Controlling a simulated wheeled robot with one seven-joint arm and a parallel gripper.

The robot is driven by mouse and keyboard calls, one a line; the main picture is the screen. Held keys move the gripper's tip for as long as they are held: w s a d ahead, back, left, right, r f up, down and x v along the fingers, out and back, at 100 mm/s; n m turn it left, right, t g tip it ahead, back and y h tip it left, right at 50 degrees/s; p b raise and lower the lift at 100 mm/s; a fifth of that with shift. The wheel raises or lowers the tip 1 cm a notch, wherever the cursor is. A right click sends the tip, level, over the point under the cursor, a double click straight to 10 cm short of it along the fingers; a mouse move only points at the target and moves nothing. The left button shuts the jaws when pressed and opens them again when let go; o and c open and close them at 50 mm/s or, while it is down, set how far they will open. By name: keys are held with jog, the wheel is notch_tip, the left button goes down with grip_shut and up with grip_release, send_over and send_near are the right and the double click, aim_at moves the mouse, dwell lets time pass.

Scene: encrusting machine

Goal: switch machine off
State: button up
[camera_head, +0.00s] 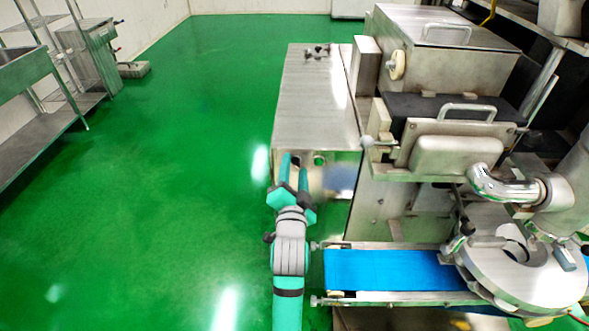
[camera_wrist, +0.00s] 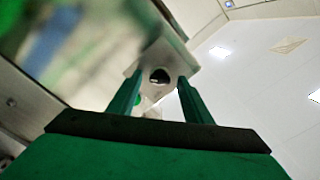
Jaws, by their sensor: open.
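The encrusting machine (camera_head: 400,200) stands on the right in the head view, with a low steel cabinet (camera_head: 312,95) on its left side. A green round button (camera_head: 319,160) shows on the cabinet's near face. My gripper (camera_head: 291,168) is at that face's left end, left of the green button, and hides part of the face. In the wrist view my gripper (camera_wrist: 164,85) is open, its two green fingers on either side of a dark round knob-like part (camera_wrist: 160,76) on a pale plate. I cannot tell whether the fingers touch it. A small green spot shows just below it.
A blue conveyor belt (camera_head: 385,270) lies right of my arm, close to it. A round steel turntable part (camera_head: 525,275) is at the lower right. Steel shelving (camera_head: 45,120) stands at the far left. The green floor (camera_head: 170,180) between is clear.

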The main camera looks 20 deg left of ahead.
jog(key=shift+w, duration=0.25)
jog(key=c, duration=1.1)
jog(key=shift+o, duration=0.2)
